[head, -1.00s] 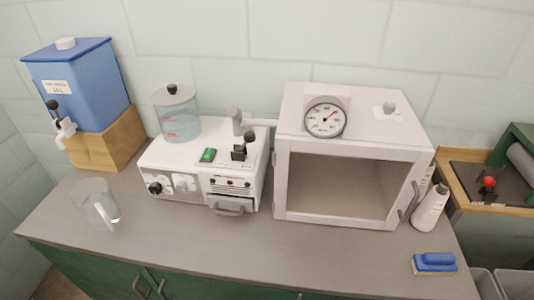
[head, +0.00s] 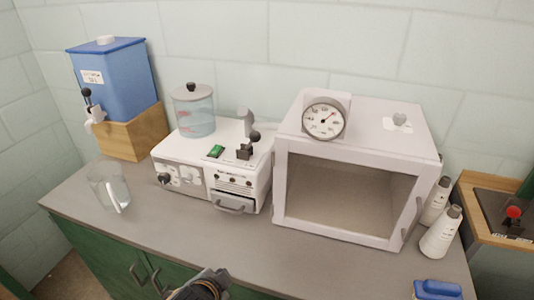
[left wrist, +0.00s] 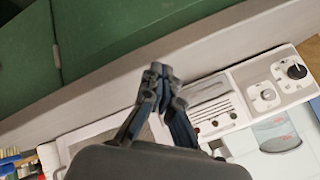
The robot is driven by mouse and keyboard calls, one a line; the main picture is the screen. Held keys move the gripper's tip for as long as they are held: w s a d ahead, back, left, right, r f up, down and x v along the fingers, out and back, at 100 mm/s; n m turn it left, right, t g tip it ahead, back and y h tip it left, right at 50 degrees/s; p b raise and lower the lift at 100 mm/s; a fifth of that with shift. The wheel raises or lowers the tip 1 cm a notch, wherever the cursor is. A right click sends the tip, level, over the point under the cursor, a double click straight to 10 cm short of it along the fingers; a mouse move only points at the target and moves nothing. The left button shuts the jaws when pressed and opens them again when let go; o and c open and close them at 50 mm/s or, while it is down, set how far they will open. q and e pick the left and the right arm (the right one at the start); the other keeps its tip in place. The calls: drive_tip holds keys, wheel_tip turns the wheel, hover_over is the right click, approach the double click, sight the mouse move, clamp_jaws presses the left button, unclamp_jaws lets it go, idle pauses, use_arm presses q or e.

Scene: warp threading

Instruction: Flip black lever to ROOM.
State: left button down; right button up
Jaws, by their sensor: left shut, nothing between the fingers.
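The black lever (head: 246,151) with a round black knob stands on top of the white machine (head: 175,148), behind its front panel. I cannot read any ROOM label near it. My left gripper (head: 208,282) is at the bottom of the head view, low in front of the machine and apart from the lever. In the left wrist view the left gripper (left wrist: 162,74) has its fingertips together, with nothing held. The machine's front panel and knobs (left wrist: 297,71) show beyond it there. I cannot make out the lever clearly in that view. My right gripper is not in view.
A lidded clear jar (head: 194,112) stands on the machine. A white cabinet (head: 282,200) with a dial gauge (head: 325,119) stands to the right. A glass jug (head: 108,188) and blue dispenser (head: 118,80) are left.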

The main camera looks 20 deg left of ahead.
use_arm(q)
drive_tip(key=w+r+m+t, duration=0.6)
drive_tip(key=w+r+m, duration=0.2)
drive_tip(key=w+r, duration=0.35)
drive_tip(key=m+t+h, duration=0.1)
drive_tip(key=m+t, duration=0.3)
drive_tip(key=m, duration=0.2)
approach(250, 144)
drive_tip(key=s+d, duration=0.1)
drive_tip(key=s+d+r, duration=0.1)
drive_tip(key=d, duration=0.2)
drive_tip(key=shift+s+d+r, duration=0.1)
drive_tip(key=shift+s+r, duration=0.2)
drive_tip(key=shift+s, duration=0.1)
drive_tip(key=w+p, duration=0.2)
drive_tip(key=w, duration=0.8)
drive_tip(key=shift+r, duration=0.15)
drive_tip(key=shift+a+r+n, duration=0.15)
drive_tip(key=shift+a+n, duration=0.05)
drive_tip(key=shift+n, duration=0.3)
